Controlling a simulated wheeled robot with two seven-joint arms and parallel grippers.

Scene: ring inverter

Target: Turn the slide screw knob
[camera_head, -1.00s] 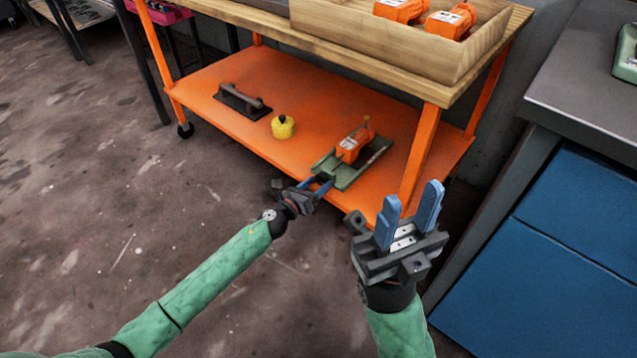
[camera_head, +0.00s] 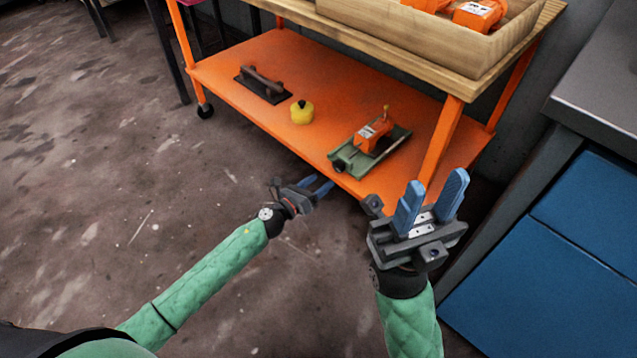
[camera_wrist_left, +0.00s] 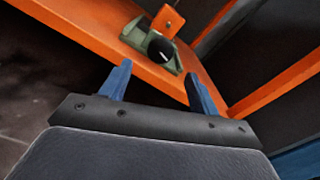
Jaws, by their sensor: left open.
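The slide screw knob is a small black round knob (camera_head: 339,166) at the near end of a green slide base (camera_head: 352,157), on the cart's orange lower shelf. An orange block-shaped unit (camera_head: 372,136) sits on the base. In the left wrist view the black knob (camera_wrist_left: 160,48) shows beyond and between my fingers. My left gripper (camera_head: 321,186) is open and empty, in front of the shelf edge, a short way from the knob and not touching it. My right gripper (camera_head: 430,198) has its blue fingers apart and empty, pointing up near the cart's front right leg.
A yellow round object (camera_head: 302,112) and a dark trowel-like tool (camera_head: 263,84) lie on the orange shelf (camera_head: 225,85). The front right cart leg (camera_head: 440,140) stands near my right gripper. A blue cabinet (camera_head: 540,270) is at right. Floor at left is clear.

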